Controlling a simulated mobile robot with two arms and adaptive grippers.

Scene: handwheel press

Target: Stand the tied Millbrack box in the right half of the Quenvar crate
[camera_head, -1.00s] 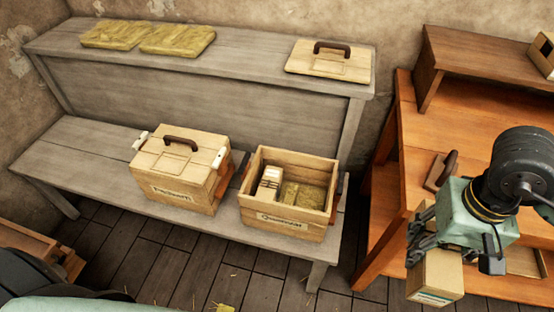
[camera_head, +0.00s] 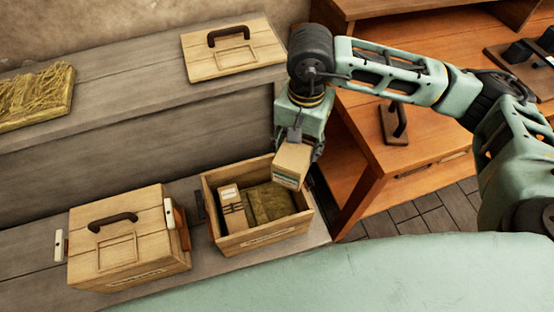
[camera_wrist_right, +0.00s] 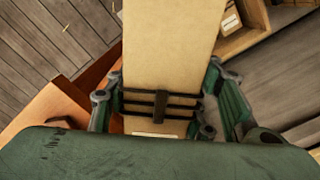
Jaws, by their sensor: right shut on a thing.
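The Quenvar crate (camera_head: 262,238) is an open wooden crate on the lower grey bench. A small box with dark bands (camera_head: 231,203) stands in its left half; a straw-coloured pad (camera_head: 268,203) lies in its right part. My right gripper (camera_head: 303,150) is shut on a tan cardboard box (camera_head: 290,166) with a pale label, held above the crate's back right corner. In the right wrist view this box (camera_wrist_right: 172,45) has dark ties around it between the fingers (camera_wrist_right: 162,97). The crate floor under the held box is partly hidden. My left gripper is not in view.
A closed wooden case (camera_head: 125,245) with a dark handle stands left of the crate. A wooden lid (camera_head: 234,50) and a straw pad (camera_head: 38,95) lie on the upper shelf (camera_head: 130,85). An orange-brown workbench (camera_head: 360,150) stands close on the right.

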